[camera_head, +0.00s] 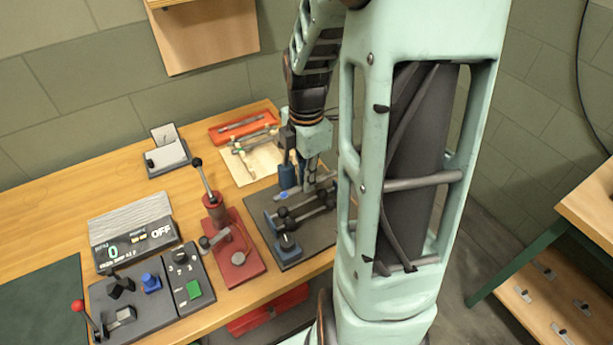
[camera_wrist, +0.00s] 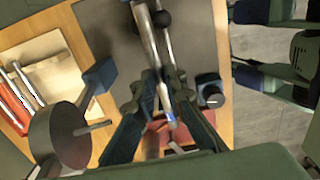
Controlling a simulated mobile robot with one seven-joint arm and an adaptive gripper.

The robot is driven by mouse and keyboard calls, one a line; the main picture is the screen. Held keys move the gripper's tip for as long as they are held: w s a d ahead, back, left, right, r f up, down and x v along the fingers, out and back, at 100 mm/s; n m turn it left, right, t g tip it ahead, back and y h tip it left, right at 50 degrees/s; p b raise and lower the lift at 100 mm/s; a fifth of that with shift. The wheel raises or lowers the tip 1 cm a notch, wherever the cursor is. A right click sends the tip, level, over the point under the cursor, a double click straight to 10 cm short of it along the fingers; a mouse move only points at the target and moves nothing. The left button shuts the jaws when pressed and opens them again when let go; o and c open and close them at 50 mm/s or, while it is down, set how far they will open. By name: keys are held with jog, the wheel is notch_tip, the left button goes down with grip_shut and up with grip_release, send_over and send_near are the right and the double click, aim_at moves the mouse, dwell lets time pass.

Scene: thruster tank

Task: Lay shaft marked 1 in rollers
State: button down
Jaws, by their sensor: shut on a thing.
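My gripper (camera_wrist: 154,98) is shut on a bright metal shaft (camera_wrist: 148,45) in the wrist view. The shaft runs lengthwise between the fingers, over a dark plate. No number on it can be read. In the head view my gripper (camera_head: 311,178) is low over the dark roller fixture (camera_head: 318,237), at its back. The black rollers (camera_head: 303,214) lie in front of the gripper. The held shaft is mostly hidden there by the gripper and arm. Whether it touches the rollers cannot be told.
A cream mat (camera_head: 238,171) with several shafts and a red tray (camera_head: 226,135) lie behind the fixture. A red lever press (camera_head: 237,262) stands close on its left. A control box and display stand further left.

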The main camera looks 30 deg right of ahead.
jog(key=shift+f+b, duration=2.6)
jog(key=shift+f, duration=0.95)
jog(key=c, duration=1.9)
grip_release()
notch_tip(320, 180, up, 12)
jog(key=shift+r, duration=0.1)
